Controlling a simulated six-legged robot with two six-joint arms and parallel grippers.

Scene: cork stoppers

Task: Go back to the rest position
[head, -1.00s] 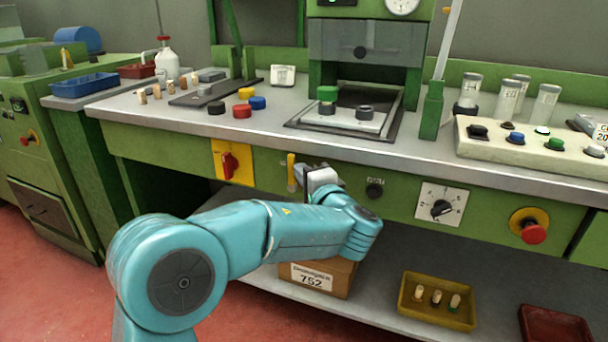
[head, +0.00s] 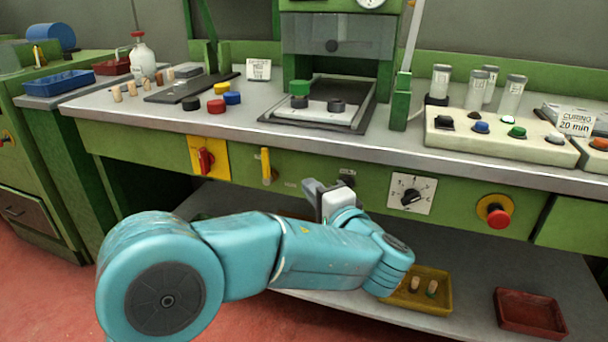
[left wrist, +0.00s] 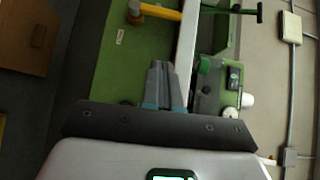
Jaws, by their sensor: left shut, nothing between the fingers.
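My left gripper (head: 314,187) is in front of the green front panel of the bench, just below and left of a black knob (head: 347,178). Its fingers are shut with nothing between them and point toward the panel. In the left wrist view the two grey fingertips (left wrist: 158,66) lie together over the green panel. I cannot tell whether they touch it. My teal left arm runs across the lower middle of the head view. My right gripper is not in view.
Cork stoppers (head: 131,89) stand on the bench top at left. A yellow tray (head: 440,302) with corks sits on the lower shelf, partly behind my arm. A red tray (head: 530,312) is to its right. A yellow handle (head: 266,166) and red-button switch (head: 497,214) are on the panel.

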